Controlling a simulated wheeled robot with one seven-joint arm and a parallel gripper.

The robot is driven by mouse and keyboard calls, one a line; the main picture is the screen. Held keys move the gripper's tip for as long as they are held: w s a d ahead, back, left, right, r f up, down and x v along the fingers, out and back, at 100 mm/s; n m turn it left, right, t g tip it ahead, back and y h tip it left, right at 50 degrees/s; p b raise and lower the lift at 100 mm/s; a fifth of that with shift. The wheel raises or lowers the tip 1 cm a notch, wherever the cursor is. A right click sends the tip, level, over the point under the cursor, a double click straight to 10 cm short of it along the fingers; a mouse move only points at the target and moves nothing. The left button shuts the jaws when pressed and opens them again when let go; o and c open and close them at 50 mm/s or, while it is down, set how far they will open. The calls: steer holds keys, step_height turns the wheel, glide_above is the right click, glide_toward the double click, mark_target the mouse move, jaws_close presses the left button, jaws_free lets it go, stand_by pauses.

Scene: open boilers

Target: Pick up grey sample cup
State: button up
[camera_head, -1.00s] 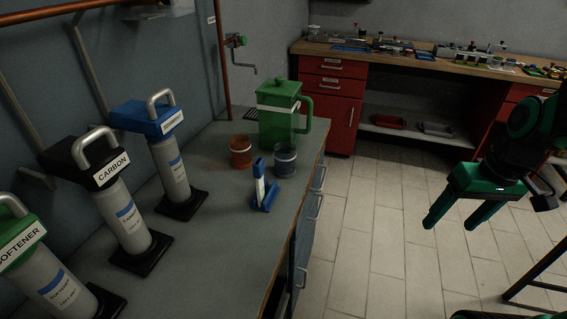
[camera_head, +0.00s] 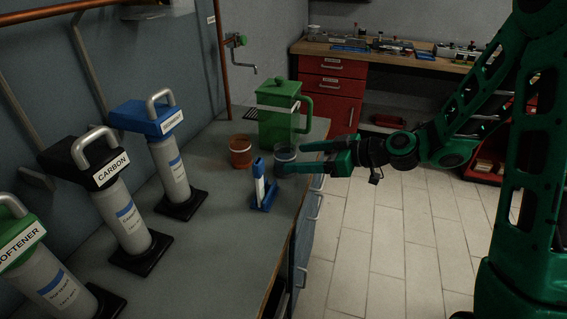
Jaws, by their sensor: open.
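The grey sample cup (camera_head: 284,153) stands upright near the right edge of the grey counter, in front of the green pitcher. My gripper (camera_head: 300,157) reaches in from the right, level with the cup. Its two green fingers are open and point left, one toward the far side of the cup and one toward the near side. They overlap part of the cup in the picture. I cannot tell whether either finger touches it.
An orange-brown cup (camera_head: 240,152) stands just left of the grey cup. The green pitcher (camera_head: 279,115) is close behind. A blue and white holder (camera_head: 262,185) stands close in front. Several filter canisters (camera_head: 170,165) line the counter's left. Open floor lies right of the counter edge.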

steer(key=x, duration=0.9)
steer(key=shift+a, duration=0.3)
steer(key=c, duration=1.3)
